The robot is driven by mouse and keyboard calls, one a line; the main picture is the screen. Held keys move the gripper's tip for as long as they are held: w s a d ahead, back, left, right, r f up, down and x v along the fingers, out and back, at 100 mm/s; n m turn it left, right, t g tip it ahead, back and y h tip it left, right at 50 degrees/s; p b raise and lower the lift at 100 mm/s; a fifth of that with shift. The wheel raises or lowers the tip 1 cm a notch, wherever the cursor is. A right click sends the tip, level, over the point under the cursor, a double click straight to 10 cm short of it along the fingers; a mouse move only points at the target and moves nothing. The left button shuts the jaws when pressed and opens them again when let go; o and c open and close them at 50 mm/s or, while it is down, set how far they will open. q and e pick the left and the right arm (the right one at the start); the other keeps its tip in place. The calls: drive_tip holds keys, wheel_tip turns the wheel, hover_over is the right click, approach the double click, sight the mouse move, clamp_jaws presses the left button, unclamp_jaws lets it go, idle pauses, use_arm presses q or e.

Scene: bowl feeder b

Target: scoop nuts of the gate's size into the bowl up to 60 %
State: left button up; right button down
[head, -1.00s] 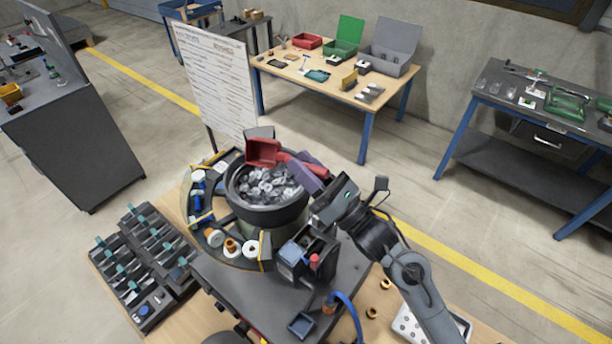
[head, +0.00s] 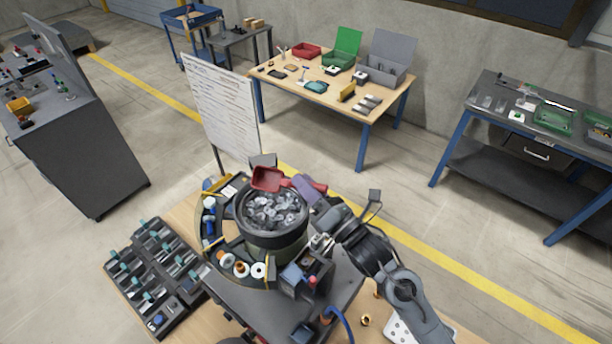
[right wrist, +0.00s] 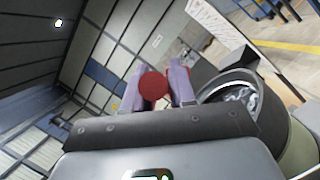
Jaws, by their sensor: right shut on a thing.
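The dark round bowl (head: 273,232) of the feeder stands at the middle of the head view with many grey metal nuts (head: 272,210) in it. My right gripper (head: 312,190) is shut on the handle of a red scoop (head: 268,179). The scoop is over the far rim of the bowl; what it holds, if anything, I cannot tell. In the right wrist view the round red handle end (right wrist: 153,84) shows between the two purple fingers, with the bowl (right wrist: 232,88) to their right. My left gripper is not in view. I cannot make out the gate clearly.
A curved track (head: 212,232) with coloured parts and spools rings the bowl's left side. A black rack (head: 158,275) with teal-tipped slots lies at the lower left. A small blue box (head: 293,276) and a blue hose (head: 345,328) are in front. A whiteboard (head: 222,105) stands behind.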

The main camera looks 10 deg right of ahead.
drive_tip(key=shift+w+d+r+m+g+h+p, duration=0.15)
drive_tip(key=shift+w+r+m+g+h+p, duration=0.25)
drive_tip(key=shift+m+p, duration=1.1)
drive_tip(key=shift+w+d+r+m+g+h+p, duration=0.2)
drive_tip(key=shift+r+m+g+h+p, duration=0.4)
drive_tip(key=shift+p, duration=1.75)
drive_tip(key=shift+w+d+r+m+g+h+p, duration=0.1)
drive_tip(key=shift+w+r+m+g+h+p, duration=0.5)
drive_tip(key=shift+p, duration=1.3)
drive_tip(key=shift+s+m+y, duration=0.3)
drive_tip(key=shift+m+y, duration=0.1)
